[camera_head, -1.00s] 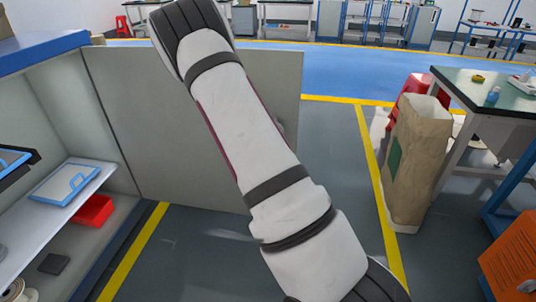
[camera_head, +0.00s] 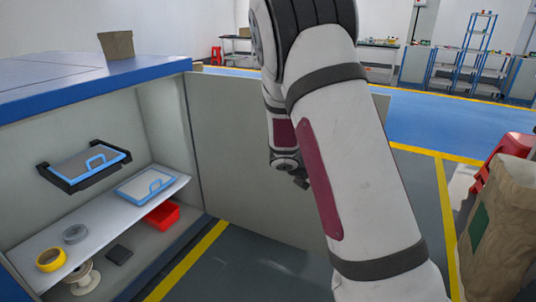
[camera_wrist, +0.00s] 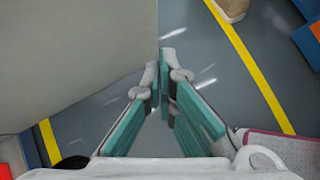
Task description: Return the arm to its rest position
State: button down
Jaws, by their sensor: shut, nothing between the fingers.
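My arm (camera_head: 355,165), white with dark bands and a dark red panel, rises across the middle of the head view. My gripper (camera_head: 300,179) shows small and dark behind the arm, in front of the grey cabinet door; most of it is hidden. In the wrist view my gripper (camera_wrist: 166,66) has teal-padded fingers that come together at the tips. It is shut with nothing held, above the grey floor and beside the door panel (camera_wrist: 70,60).
The blue-topped cabinet (camera_head: 80,85) stands open at left. Its shelf (camera_head: 60,226) holds a blue-framed case, a grey roll and a yellow roll. A paper bag (camera_head: 505,225) and a red stool (camera_head: 500,150) stand at right. Clear floor lies beyond the door.

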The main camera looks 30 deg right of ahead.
jog(key=shift+r, duration=0.1)
jog(key=s+a+r+m+g+y, duration=0.1)
jog(key=s+a+r+m+y, duration=0.1)
jog(key=s+a+r+m, duration=0.45)
jog(key=s+a+r+m+y, duration=0.1)
jog(key=s+a+r+m, duration=0.3)
jog(key=s+r+m, duration=0.35)
jog(key=s+a+r+m+y, duration=0.2)
jog(key=s+a+m+y, duration=0.1)
jog(key=s+a, duration=0.6)
jog(key=s+a+r+m+y, duration=0.1)
jog(key=s+a+m+y, duration=0.2)
jog(key=s+a, duration=0.65)
notch_tip(320, 180, up, 17)
jog(key=s+d+t+p, duration=0.2)
jog(key=t+p, duration=0.1)
jog(key=p, duration=1.2)
jog(key=shift+d+t, duration=0.25)
jog(key=shift+t, duration=0.05)
jog(key=shift+a+f, duration=0.1)
